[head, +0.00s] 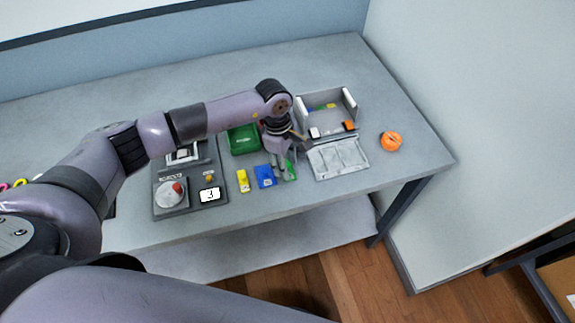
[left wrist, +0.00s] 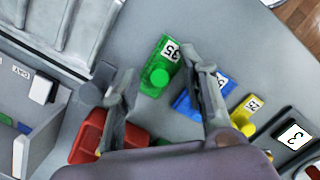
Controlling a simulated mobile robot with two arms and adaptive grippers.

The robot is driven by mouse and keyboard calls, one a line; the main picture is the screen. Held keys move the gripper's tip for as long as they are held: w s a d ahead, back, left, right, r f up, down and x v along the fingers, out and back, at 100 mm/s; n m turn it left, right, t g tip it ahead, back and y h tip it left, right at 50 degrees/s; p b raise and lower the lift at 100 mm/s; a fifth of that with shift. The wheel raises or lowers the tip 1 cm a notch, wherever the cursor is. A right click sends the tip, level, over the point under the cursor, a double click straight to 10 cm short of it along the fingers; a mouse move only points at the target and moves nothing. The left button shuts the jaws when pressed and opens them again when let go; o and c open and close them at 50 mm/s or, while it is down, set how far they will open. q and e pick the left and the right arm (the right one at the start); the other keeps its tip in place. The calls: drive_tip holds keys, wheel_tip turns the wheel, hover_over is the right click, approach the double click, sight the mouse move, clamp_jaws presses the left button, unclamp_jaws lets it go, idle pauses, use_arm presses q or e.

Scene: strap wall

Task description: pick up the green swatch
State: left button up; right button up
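The green swatch (left wrist: 158,66) lies on the table with a round green knob and a white label reading 35. In the head view the green swatch (head: 291,169) is partly covered by my left gripper (head: 282,168). In the left wrist view my left gripper (left wrist: 163,66) has its fingers spread wide, with the swatch showing between and beyond the fingertips. I see no finger clearly touching it. The blue swatch (left wrist: 188,104) is partly behind one finger, and the yellow swatch (left wrist: 241,114) is past it. My right gripper is not in view.
An open-topped tray (head: 301,122) holds small coloured pieces, with a ridged grey panel (head: 338,158) in front. A green bin (head: 243,140), a red container (left wrist: 87,137) and a control box with a red button (head: 176,188) stand nearby. An orange ball-like object (head: 390,141) sits at right.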

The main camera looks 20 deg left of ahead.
use_arm(q)
clamp_jaws()
idle(0.5)
